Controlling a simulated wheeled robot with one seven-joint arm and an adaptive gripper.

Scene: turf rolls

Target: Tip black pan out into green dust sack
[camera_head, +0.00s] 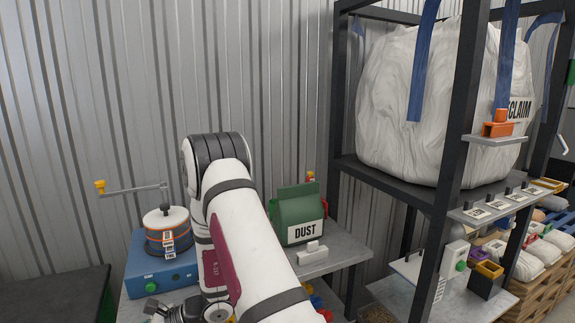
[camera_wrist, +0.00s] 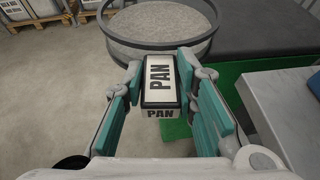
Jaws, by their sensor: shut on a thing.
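The green dust sack (camera_head: 297,213), with a white DUST label, stands upright on a grey bench in the head view, right of my arm. Its top looks folded to a ridge; I cannot tell whether it is open. The black pan (camera_wrist: 112,44) shows in the wrist view as a wide dark round rim with pale grey grains inside. Its block-shaped grip, marked PAN, points towards me. My gripper (camera_wrist: 160,76) is shut on this grip, a teal finger on each side. In the head view the pan is not seen, and my arm covers part of the bench.
A blue sieve shaker (camera_head: 162,263) stands left of my arm. A small white block (camera_head: 312,252) lies in front of the sack. A dark rack with a large white bulk bag (camera_head: 415,100) stands at right. In the wrist view, a pale slab (camera_wrist: 285,110) is at right.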

